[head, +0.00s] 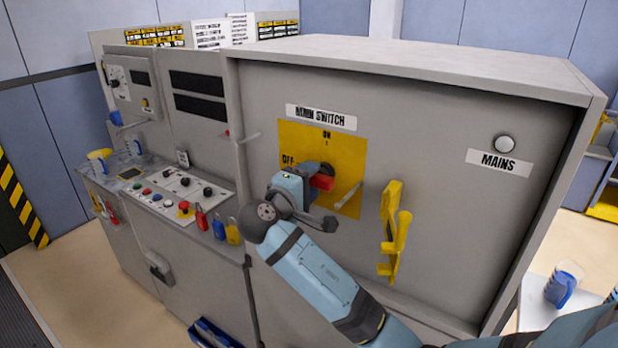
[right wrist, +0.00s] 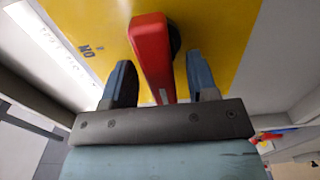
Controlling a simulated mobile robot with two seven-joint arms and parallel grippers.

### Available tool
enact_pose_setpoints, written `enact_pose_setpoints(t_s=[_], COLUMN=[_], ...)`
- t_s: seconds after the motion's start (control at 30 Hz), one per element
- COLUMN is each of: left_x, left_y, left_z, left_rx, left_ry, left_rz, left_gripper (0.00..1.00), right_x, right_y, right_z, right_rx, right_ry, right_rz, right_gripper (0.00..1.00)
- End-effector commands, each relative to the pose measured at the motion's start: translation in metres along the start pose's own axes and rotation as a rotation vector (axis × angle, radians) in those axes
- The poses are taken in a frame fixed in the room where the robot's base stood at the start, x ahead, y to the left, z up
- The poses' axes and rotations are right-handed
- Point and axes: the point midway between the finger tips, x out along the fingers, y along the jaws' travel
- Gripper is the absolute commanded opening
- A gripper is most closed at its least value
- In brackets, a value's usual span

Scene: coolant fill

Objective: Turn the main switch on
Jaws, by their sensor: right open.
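The main switch has a red handle (head: 322,182) on a black hub, mounted on a yellow plate (head: 345,155) marked ON at the top and OFF at the left. The handle is away from the ON mark and seems to lie toward OFF; my gripper hides part of it in the head view. My right gripper (head: 307,186) is at the handle. In the right wrist view its two fingers (right wrist: 160,82) are apart, one on each side of the red handle (right wrist: 151,50), with gaps visible. My left gripper is not in view.
A grey pin (head: 349,195) sticks out at the plate's lower right. A yellow bracket (head: 393,232) hangs right of it. The round MAINS lamp (head: 504,144) looks pale. A control panel (head: 170,192) with buttons and several padlocks stands left. A jug (head: 563,286) stands at lower right.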

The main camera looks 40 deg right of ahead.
Motion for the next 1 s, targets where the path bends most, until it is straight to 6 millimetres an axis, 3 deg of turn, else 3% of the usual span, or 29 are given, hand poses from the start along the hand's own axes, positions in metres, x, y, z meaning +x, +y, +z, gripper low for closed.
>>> enact_pose_setpoints(t_s=[0.2,0.4,0.83,1.0], left_x=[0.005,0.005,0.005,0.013], left_y=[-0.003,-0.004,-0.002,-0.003], left_z=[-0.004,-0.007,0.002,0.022], left_rx=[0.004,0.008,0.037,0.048], left_ry=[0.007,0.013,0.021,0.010], left_rz=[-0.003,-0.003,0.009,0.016], left_gripper=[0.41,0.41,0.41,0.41], right_x=[0.000,0.000,0.000,-0.001], right_y=[0.000,0.000,-0.003,-0.005], right_z=[0.000,0.000,0.000,0.000], right_rx=[0.000,0.000,0.080,0.197], right_ry=[0.000,0.000,0.002,0.002], right_rz=[0.000,0.000,-0.002,-0.004], right_gripper=[0.53,0.12,0.12,0.12])
